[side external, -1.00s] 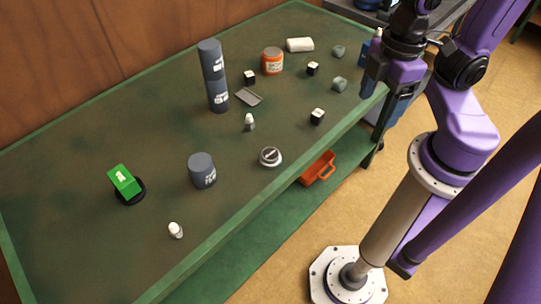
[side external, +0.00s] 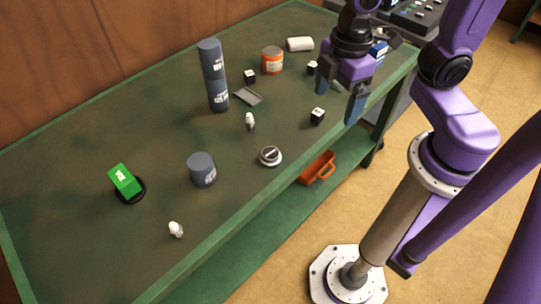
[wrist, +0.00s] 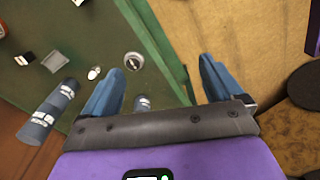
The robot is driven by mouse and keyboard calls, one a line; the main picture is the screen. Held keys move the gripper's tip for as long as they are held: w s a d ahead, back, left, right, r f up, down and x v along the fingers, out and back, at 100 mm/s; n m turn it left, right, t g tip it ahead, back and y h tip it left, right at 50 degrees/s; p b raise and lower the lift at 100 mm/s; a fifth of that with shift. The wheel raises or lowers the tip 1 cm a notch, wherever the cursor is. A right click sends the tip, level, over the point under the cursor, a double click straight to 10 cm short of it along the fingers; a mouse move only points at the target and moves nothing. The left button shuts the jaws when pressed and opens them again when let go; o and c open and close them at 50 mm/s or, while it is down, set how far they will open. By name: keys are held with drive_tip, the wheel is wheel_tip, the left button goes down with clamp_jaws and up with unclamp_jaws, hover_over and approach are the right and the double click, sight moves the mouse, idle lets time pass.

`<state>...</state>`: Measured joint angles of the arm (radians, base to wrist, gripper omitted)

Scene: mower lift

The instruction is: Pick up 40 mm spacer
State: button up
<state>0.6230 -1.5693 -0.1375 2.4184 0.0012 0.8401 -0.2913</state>
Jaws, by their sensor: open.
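A short dark-grey cylinder with a white label (side external: 202,170) stands upright in the middle of the bench. A taller dark-grey stack of labelled cylinders (side external: 213,78) stands further back. The labels are too small to read, so I cannot tell which is the 40 mm spacer. My gripper (side external: 347,97) is open and empty, above the bench's right front edge, well apart from both. Its blue fingers also show in the wrist view (wrist: 160,78).
A green block (side external: 122,178) sits on a black disc. A round silver-and-dark part (side external: 270,156), white small pieces (side external: 249,121), black cubes (side external: 317,116), a grey plate (side external: 248,97) and an orange jar (side external: 272,61) stand about. The front left of the bench is mostly clear.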

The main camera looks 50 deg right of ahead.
drive_tip(key=w+a+f+n, duration=0.35)
drive_tip(key=w+a, duration=0.25)
drive_tip(key=w, duration=0.5)
hover_over(270, 153)
wheel_tip(270, 153, down, 13)
drive_tip(key=shift+a+f, duration=0.1)
drive_tip(key=shift+f, duration=2.7)
drive_tip(key=c, duration=1.3)
